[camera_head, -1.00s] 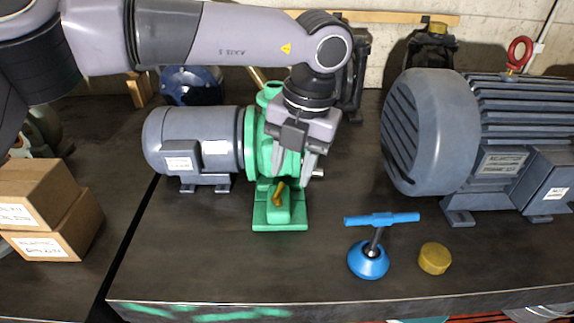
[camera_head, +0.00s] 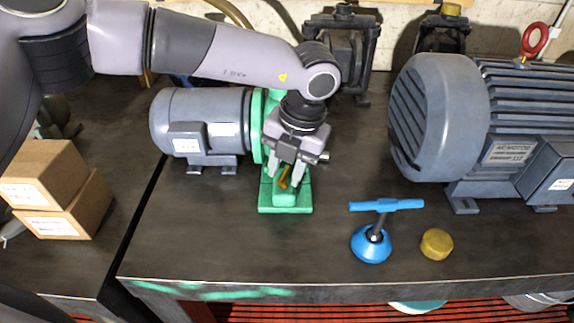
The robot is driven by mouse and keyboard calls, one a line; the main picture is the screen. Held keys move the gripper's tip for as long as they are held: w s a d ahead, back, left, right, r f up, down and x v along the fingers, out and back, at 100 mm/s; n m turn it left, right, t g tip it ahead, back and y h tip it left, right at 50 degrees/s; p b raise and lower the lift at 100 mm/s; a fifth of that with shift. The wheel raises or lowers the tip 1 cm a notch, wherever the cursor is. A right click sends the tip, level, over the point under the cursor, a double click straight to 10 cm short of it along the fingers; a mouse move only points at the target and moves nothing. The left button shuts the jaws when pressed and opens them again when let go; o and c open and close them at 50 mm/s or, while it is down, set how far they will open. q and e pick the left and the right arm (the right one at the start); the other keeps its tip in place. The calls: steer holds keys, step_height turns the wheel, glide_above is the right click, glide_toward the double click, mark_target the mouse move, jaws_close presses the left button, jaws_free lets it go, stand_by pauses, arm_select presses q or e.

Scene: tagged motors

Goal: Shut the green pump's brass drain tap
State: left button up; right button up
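The green pump (camera_head: 257,140) stands on the dark workbench, joined to a grey motor (camera_head: 202,118). Its brass drain tap (camera_head: 284,178) sits low at the front, above the green foot (camera_head: 286,203). My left gripper (camera_head: 287,182) points down in front of the pump. Its fingers are apart, one on each side of the tap. I cannot tell whether either finger touches it. The gripper hides much of the pump body and part of the tap. My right gripper is not in view.
A large grey motor (camera_head: 437,120) with a red lifting eye (camera_head: 534,41) stands at the right. A blue T-handled tool (camera_head: 373,244) and a brass cap (camera_head: 436,244) are near the front edge. Cardboard boxes (camera_head: 68,208) sit at the left. Bench right of the pump's foot is clear.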

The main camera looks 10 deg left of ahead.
arm_select(q)
jaws_close()
steer(key=m+b, duration=0.1)
steer(key=m, duration=0.1)
steer(key=m+b, duration=0.1)
steer(key=b, duration=0.1)
steer(key=shift+s+f+m+t+b, duration=0.1)
steer(key=shift+f+m+t+b, duration=0.1)
steer(key=shift+m+t+b, duration=0.15)
steer(key=m+b, duration=0.3)
steer(key=m, duration=0.1)
steer(key=shift+s+m+t+h, duration=0.1)
steer(key=shift+m+t+h, duration=0.25)
steer(key=shift+h, duration=0.05)
steer(key=shift+r+m+b, duration=0.1)
steer(key=shift+m+b, duration=0.45)
steer(key=shift+m, duration=0.35)
steer(key=shift+s+m+h+b, duration=0.1)
steer(key=shift+m+h+b, duration=0.3)
steer(key=shift+m, duration=0.6)
steer(key=shift+r+m+t+b, duration=0.15)
steer(key=shift+m+t+b, duration=0.2)
steer(key=shift+m, duration=0.45)
